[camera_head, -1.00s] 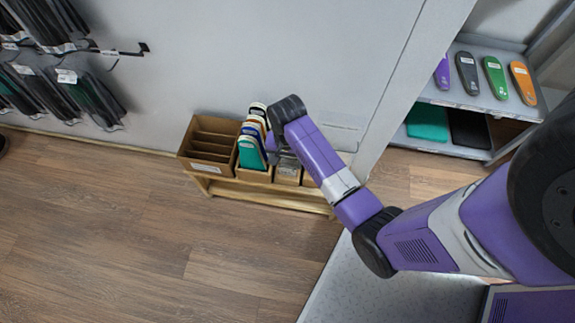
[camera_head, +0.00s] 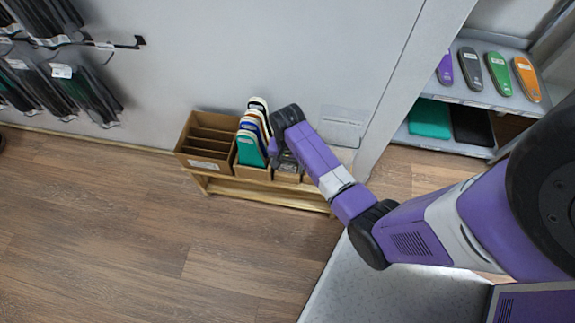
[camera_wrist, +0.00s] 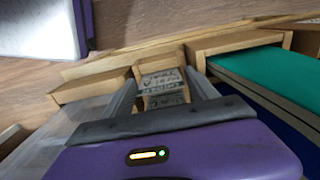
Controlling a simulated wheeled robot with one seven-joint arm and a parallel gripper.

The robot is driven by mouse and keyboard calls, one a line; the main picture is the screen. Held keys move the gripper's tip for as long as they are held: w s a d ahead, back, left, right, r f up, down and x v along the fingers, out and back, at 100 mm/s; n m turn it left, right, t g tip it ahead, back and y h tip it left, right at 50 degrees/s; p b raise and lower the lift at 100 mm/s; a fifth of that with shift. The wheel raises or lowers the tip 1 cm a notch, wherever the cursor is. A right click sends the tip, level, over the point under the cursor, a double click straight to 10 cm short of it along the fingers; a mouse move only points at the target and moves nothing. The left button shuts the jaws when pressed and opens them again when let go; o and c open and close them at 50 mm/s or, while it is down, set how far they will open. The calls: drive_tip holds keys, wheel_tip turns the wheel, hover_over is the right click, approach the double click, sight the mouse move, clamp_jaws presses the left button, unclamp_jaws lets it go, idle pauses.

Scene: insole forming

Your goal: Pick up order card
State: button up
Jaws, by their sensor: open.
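Order cards with handwritten dark lines (camera_wrist: 162,84) sit in a small wooden compartment, seen in the wrist view between my fingers. My gripper (camera_wrist: 161,77) is open, with one grey finger on each side of that compartment. Nothing is held, and I cannot tell whether the fingers touch the cards or the wood. In the head view my gripper (camera_head: 284,160) hangs over the right part of the wooden rack (camera_head: 265,196), and the cards are mostly hidden there.
Coloured insoles (camera_head: 252,150) stand upright just left of my gripper; a teal one (camera_wrist: 285,70) shows close by in the wrist view. An empty slotted box (camera_head: 190,161) is farther left. The wall is close behind. A shelf (camera_head: 470,98) with insoles stands right.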

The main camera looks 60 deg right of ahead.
drive_tip(key=shift+c, duration=0.2)
drive_tip(key=c, duration=1)
drive_tip(key=shift+c, duration=0.2)
wheel_tip(320, 180, up, 20)
drive_tip(key=p, duration=0.5)
